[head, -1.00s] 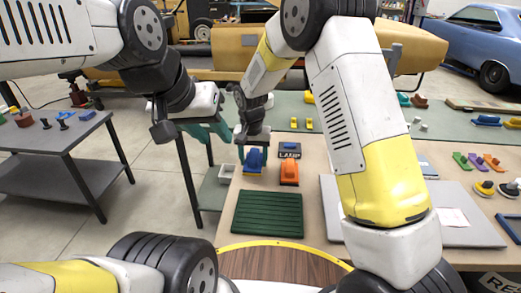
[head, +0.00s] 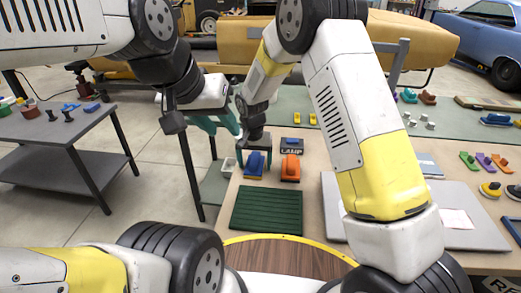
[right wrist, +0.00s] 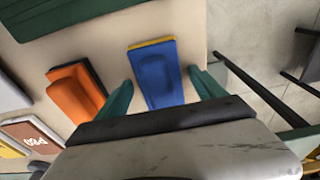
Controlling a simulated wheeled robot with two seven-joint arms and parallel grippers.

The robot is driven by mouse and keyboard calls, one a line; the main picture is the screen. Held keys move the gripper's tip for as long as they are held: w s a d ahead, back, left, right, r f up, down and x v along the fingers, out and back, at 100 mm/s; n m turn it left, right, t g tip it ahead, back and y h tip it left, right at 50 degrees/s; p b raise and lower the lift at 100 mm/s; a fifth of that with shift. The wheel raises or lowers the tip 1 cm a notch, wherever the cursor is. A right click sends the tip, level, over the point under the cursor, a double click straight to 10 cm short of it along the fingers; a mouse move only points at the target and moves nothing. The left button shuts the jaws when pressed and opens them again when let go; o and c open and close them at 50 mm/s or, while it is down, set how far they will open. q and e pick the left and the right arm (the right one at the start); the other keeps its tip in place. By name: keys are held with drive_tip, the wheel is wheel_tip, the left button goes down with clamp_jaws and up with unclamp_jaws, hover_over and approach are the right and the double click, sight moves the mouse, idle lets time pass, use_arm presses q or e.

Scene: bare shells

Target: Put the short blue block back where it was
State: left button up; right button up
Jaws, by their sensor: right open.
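A short blue block (head: 255,163) with a thin yellow layer along its edge lies near the table's left side, left of an orange block (head: 291,167). In the right wrist view the blue block (right wrist: 157,75) lies between the two teal fingers of my right gripper (right wrist: 162,93), with a gap on each side. The right gripper (head: 254,158) is open around it in the head view too. My left gripper (head: 222,124) is beyond the table's left edge, its teal fingers apart and empty. The orange block (right wrist: 77,93) is left of the fingers in the right wrist view.
A dark green ribbed mat (head: 267,210) lies nearer than the blocks. A small labelled box (head: 292,145) stands behind the orange block. A small light tray (head: 228,167) is at the left edge. A grey board (head: 332,205) lies to the right, partly hidden by my right arm.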

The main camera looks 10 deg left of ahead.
sight(254, 160)
drive_tip(key=shift+r, duration=0.1)
drive_tip(key=s+d+r, duration=0.2)
drive_tip(key=d+r, duration=0.1)
drive_tip(key=r, duration=0.6)
drive_tip(key=s+d+r, duration=0.1)
drive_tip(key=d+r, duration=0.2)
drive_tip(key=r, duration=0.6)
drive_tip(key=s+d+r+t+y, duration=0.2)
drive_tip(key=s+d+r, duration=0.4)
drive_tip(key=d+r, duration=0.3)
drive_tip(key=s+d+r+t, duration=0.1)
drive_tip(key=s+d, duration=0.4)
drive_tip(key=s, duration=0.2)
drive_tip(key=s+d+t, duration=0.1)
drive_tip(key=s+d, duration=0.4)
drive_tip(key=s, duration=0.3)
drive_tip(key=shift+d+r+n+t, duration=0.3)
drive_tip(key=shift+d+r+t, duration=0.05)
drive_tip(key=shift+r+t, duration=0.05)
